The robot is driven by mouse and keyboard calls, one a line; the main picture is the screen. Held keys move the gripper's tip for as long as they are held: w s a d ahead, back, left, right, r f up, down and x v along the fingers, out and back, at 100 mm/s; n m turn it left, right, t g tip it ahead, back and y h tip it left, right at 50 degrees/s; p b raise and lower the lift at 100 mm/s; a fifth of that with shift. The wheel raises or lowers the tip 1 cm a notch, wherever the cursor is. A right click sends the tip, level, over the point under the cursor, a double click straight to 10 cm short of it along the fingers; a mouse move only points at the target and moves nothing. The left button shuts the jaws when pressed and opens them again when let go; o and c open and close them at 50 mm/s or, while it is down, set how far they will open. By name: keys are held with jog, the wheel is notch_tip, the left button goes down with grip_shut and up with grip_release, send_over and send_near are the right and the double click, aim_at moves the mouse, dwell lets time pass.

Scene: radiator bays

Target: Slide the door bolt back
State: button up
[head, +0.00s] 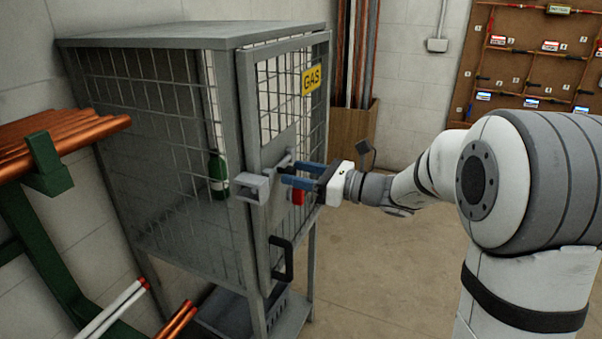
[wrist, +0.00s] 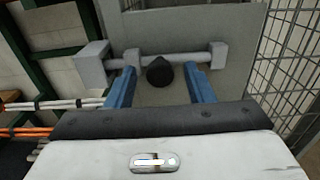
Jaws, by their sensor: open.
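The door bolt is a grey rod on the door of a grey mesh cage (head: 243,105). In the wrist view the bolt (wrist: 180,60) runs through two brackets, and its left end reaches the square keeper block (wrist: 92,66). The keeper also shows in the head view (head: 250,188). A black knob (wrist: 160,72) sticks out from the bolt towards me. My gripper (head: 290,173) is open, with its blue fingers on either side of the knob and a gap on both sides. The fingertips are close to the rod; I cannot tell whether they touch it.
A black door handle (head: 282,259) is below the bolt and a yellow GAS sign (head: 311,79) above. A red object (head: 298,195) sits beside the gripper. A green bottle (head: 217,174) stands inside the cage. Copper pipes (head: 62,135) jut out at left. Floor at right is clear.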

aim_at(288, 159)
grip_shut()
dwell(0.4)
jog(key=w, duration=0.1)
jog(key=w+d, duration=0.1)
jog(key=w, duration=0.2)
jog(key=shift+w+d+p, duration=0.25)
jog(key=shift+d+p, duration=0.1)
jog(key=shift+p, duration=0.05)
jog(key=shift+r, duration=0.1)
grip_release()
